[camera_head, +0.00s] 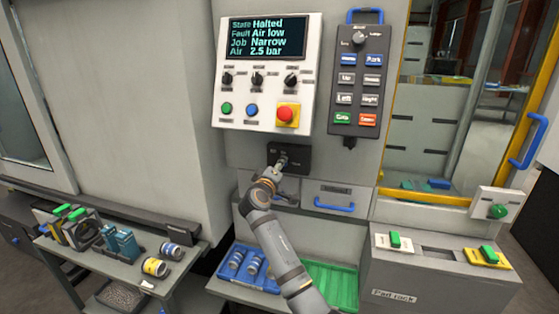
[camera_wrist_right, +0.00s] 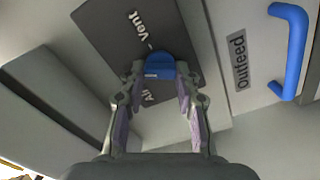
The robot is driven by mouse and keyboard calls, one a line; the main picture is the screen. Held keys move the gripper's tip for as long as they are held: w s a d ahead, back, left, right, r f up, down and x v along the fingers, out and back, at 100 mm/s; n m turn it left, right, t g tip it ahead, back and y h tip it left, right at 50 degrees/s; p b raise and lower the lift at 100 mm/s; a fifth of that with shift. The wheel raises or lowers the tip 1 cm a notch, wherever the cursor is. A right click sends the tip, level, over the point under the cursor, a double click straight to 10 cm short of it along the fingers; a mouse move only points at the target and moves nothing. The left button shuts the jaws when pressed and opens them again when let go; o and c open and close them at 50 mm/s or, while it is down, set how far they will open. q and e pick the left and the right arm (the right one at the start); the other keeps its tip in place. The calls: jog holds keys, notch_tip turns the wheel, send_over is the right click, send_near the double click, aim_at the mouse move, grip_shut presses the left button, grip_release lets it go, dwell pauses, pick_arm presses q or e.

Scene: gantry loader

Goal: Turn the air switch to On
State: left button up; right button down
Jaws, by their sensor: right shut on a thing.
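The air switch is a blue knob (camera_wrist_right: 160,66) on a dark panel (camera_wrist_right: 118,32) in the right wrist view. The word "Vent" is printed on one side of the knob and a partly hidden word starting "Ai" on the other. My right gripper (camera_wrist_right: 158,84) has its fingers on both sides of the knob and is shut on it. In the head view the dark panel (camera_head: 300,154) sits below the control console, and my right gripper (camera_head: 281,163) reaches it and hides the knob. The console display (camera_head: 264,38) reads "Halted", "Air low" and "2.5 bar". My left gripper is not in view.
A drawer with a blue handle (camera_head: 334,206) is right of and below the panel; an "Outfeed" label (camera_wrist_right: 239,62) shows beside a blue handle (camera_wrist_right: 289,50). A grey pendant (camera_head: 357,82) hangs at upper right. A blue tray (camera_head: 271,284) and green tray (camera_head: 335,278) lie below my arm.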

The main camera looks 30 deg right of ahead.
jog(key=shift+f+n+p, duration=0.1)
jog(key=shift+n+p, duration=1.8)
jog(key=shift+n, duration=0.8)
jog(key=c, duration=1)
grip_release()
jog(key=shift+o, duration=0.2)
